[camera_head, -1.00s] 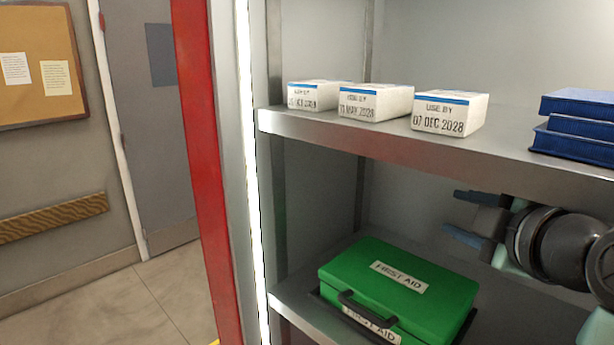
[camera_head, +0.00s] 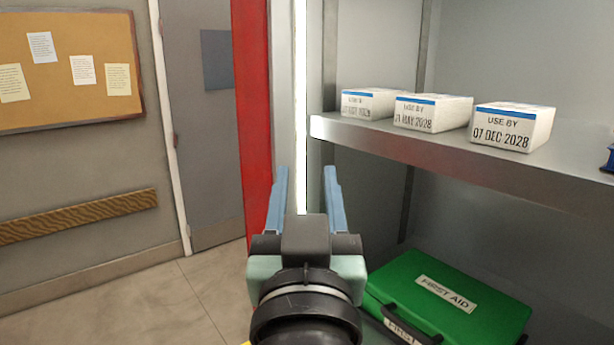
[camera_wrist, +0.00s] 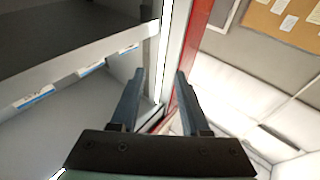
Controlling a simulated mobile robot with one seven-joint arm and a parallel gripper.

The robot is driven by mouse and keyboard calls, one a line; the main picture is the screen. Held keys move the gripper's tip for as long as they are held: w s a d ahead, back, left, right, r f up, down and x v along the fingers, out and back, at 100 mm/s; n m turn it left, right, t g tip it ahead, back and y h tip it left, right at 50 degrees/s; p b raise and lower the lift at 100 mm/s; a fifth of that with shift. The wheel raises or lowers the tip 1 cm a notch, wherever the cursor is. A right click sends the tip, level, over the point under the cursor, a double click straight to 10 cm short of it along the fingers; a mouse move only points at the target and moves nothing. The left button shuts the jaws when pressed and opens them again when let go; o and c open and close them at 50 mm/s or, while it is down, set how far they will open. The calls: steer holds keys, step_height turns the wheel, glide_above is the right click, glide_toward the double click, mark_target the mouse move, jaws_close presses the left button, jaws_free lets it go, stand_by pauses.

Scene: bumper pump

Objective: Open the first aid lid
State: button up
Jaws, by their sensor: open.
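The green first aid box (camera_head: 470,310) sits on the lower shelf at the bottom right of the head view. Its lid is shut, with a white FIRST AID label on top and a dark handle (camera_head: 410,322) at its front. My gripper (camera_head: 306,172) is open and empty, to the left of the box and above it, in front of the cabinet's left edge. My arm hides the box's lower left part. In the wrist view my gripper's fingers (camera_wrist: 158,88) are apart with nothing between them. The box is not visible in the wrist view.
The upper shelf (camera_head: 420,150) holds white USE BY cartons (camera_head: 512,127) above the box. The cabinet's lit left post (camera_head: 300,90) and red side panel (camera_head: 253,110) stand just beyond my fingers. Open floor (camera_head: 165,300) lies to the left.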

steer(key=s+r+t, duration=0.2)
steer(key=s+r, duration=0.1)
steer(key=r, duration=0.1)
steer(key=s+r+t, duration=0.2)
steer(key=s+r, duration=0.1)
steer(key=r, duration=0.2)
steer(key=s+r+t, duration=0.2)
steer(key=s+r, duration=0.2)
steer(key=r, duration=0.1)
steer(key=w+d+f+m+g, duration=0.3)
steer(key=w+d+f+m, duration=0.15)
steer(key=f, duration=0.45)
steer(key=m+g+h+p, duration=0.25)
steer(key=m+g, duration=0.55)
steer(key=m, duration=0.9)
glide_toward(403, 330)
steer(key=shift+n+y, duration=0.25)
steer(key=w, duration=0.3)
steer(key=w+d+f, duration=0.1)
steer(key=w, duration=0.7)
steer(key=shift+d+f+p, duration=0.2)
steer(key=shift+d+p, duration=0.1)
steer(key=shift+p, duration=0.05)
jaws_close()
